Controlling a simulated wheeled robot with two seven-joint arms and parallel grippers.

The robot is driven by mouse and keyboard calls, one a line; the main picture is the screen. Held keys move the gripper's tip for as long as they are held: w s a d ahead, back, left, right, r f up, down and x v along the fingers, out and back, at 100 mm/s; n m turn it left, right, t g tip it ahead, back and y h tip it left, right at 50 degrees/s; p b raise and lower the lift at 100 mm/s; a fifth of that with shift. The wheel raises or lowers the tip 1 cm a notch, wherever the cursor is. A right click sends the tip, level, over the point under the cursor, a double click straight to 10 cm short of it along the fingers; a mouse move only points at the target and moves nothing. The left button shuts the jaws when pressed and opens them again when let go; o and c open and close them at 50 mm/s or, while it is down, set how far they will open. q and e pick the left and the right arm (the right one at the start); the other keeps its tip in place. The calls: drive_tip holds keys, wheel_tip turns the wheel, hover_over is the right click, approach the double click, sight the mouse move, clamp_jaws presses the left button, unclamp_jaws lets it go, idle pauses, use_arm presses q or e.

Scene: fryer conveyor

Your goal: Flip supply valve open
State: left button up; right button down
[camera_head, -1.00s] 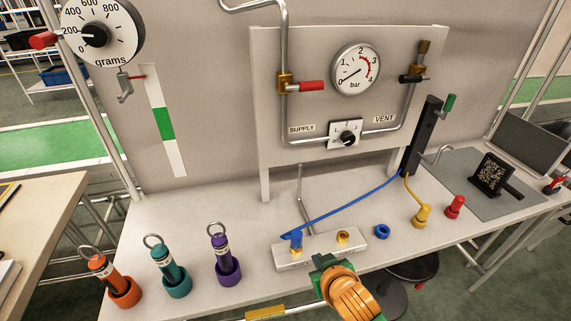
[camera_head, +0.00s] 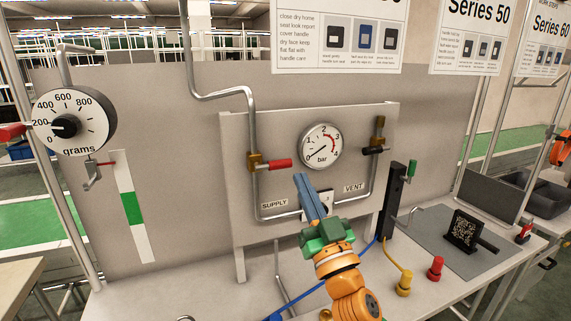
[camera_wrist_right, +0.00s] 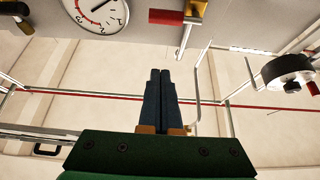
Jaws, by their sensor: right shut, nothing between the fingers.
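The supply valve is on the panel's left vertical pipe, above the SUPPLY label (camera_head: 274,204). It has a brass body (camera_head: 254,162) and a red handle (camera_head: 280,164) pointing sideways to the right, across the pipe. My right gripper (camera_head: 301,177) is shut and empty, its blue fingers pointing up just below and right of the handle's end. In the right wrist view the shut fingertips (camera_wrist_right: 160,72) point toward the red handle (camera_wrist_right: 166,17), with a visible gap in the picture. My left gripper is not in view.
The pressure gauge (camera_head: 321,146) sits right of the handle, its needle near 0. The vent valve (camera_head: 375,149) is on the right pipe. My gripper partly covers the selector dial between the labels. A black post (camera_head: 393,200) stands right of the panel.

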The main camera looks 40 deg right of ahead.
wheel_tip(320, 180, up, 6)
drive_tip(key=p, duration=0.5)
hover_over(280, 165)
drive_tip(key=s, duration=0.2)
use_arm(q)
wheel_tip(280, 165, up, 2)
drive_tip(key=b, duration=0.2)
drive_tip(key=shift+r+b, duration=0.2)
drive_tip(key=shift+b, duration=0.15)
use_arm(e)
wheel_tip(280, 165, down, 5)
drive_tip(key=shift+w+d, duration=0.1)
drive_tip(key=shift+d, duration=0.05)
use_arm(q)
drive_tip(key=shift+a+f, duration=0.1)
use_arm(e)
drive_tip(key=shift+d+f+m, duration=0.1)
drive_tip(key=shift+m, duration=0.2)
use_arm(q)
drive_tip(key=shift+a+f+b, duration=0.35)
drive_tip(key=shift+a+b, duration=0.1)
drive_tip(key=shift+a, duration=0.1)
use_arm(e)
drive_tip(key=shift+f+m+g+h, duration=0.15)
drive_tip(key=shift+m+g+h, duration=0.15)
drive_tip(key=shift+m+h, duration=0.45)
